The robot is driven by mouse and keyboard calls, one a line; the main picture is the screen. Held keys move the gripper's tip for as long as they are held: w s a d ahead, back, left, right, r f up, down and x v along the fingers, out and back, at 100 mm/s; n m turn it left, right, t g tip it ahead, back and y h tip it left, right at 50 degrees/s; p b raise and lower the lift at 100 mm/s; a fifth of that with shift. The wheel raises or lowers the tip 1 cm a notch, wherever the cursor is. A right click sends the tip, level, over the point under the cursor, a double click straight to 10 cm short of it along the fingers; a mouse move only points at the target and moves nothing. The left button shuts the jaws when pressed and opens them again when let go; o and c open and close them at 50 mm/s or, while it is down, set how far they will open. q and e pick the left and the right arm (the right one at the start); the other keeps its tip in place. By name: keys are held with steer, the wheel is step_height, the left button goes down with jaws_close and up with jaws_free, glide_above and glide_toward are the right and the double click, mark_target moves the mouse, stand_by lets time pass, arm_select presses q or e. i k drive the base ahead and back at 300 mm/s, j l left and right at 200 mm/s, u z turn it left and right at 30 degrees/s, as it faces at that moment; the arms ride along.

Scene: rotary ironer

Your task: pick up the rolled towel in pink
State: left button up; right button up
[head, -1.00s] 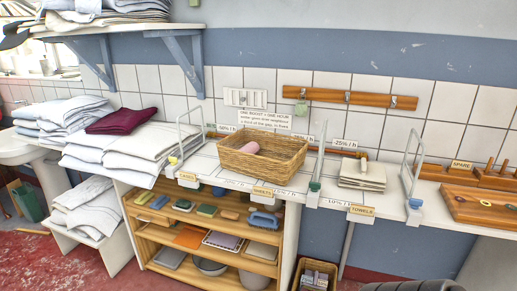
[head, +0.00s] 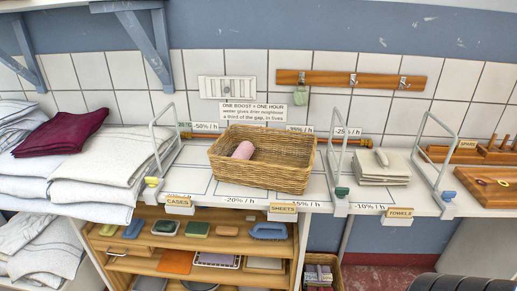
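The pink rolled towel (head: 243,150) lies inside the left part of a wicker basket (head: 262,178), leaning against its inner wall. Only its upper part shows; the front wall of the basket hides the rest. The basket stands on the white counter, behind the labels marked cases and sheets. Neither of my grippers is in view.
Wire dividers stand left (head: 157,145) and right (head: 341,150) of the basket. Folded white linen (head: 85,165) with a dark red cloth (head: 62,132) is at the left. Folded towels (head: 380,168) and a wooden tray (head: 490,187) are at the right. Shelves sit below.

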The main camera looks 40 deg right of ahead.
mark_target(244, 150)
steer(key=i+j+z, duration=0.15)
steer(key=i+z, duration=0.25)
steer(key=i+j+z, duration=0.3)
steer(key=i+z, duration=0.15)
steer(key=i, duration=0.05)
